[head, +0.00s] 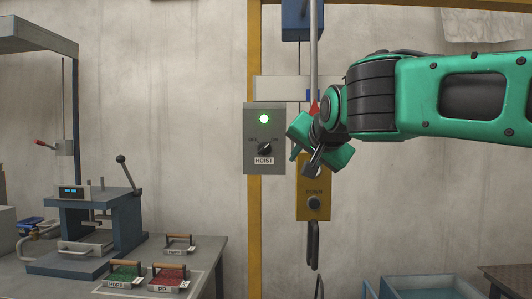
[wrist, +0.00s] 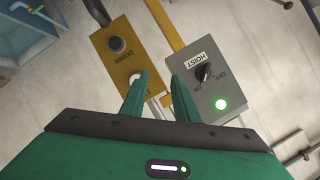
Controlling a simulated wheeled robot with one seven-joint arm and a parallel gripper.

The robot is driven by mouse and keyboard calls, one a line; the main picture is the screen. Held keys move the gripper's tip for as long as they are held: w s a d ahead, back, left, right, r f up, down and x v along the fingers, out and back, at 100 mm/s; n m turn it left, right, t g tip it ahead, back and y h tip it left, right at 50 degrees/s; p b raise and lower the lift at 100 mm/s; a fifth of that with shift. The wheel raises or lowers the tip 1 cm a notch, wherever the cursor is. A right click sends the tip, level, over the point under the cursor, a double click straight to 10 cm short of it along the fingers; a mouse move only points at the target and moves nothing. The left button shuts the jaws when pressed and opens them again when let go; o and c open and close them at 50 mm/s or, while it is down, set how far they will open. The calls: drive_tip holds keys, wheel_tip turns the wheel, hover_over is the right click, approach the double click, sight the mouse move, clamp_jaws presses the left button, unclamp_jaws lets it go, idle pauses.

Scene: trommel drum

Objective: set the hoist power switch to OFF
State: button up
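The grey hoist switch box (head: 264,165) is mounted on the yellow post, with a black rotary knob (head: 265,148) between OFF and ON marks. The knob appears turned toward ON, and the green lamp (head: 264,118) above it is lit. In the wrist view the box is upside down, with its knob (wrist: 204,73) right of my fingers. My gripper (head: 314,153) is right of the box in the head view. In the wrist view my gripper (wrist: 160,80) shows two green fingers apart with nothing held, in front of the yellow pendant's edge.
The yellow pendant (head: 313,185) with a DOWN button hangs right of the switch box, partly behind my gripper. A bench (head: 205,262) at left holds a press and labelled trays. A blue-grey bin (head: 425,289) stands low at right. The wall area left of the box is clear.

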drive_tip(key=t+y, duration=0.1)
drive_tip(key=y, duration=0.1)
approach(264, 149)
drive_tip(key=s, duration=0.3)
drive_tip(key=x, duration=1.1)
drive_tip(key=shift+w+d+r, duration=0.15)
drive_tip(key=shift+d+r, duration=0.2)
drive_tip(key=shift+d, duration=0.05)
drive_tip(key=shift+c, duration=0.3)
clamp_jaws()
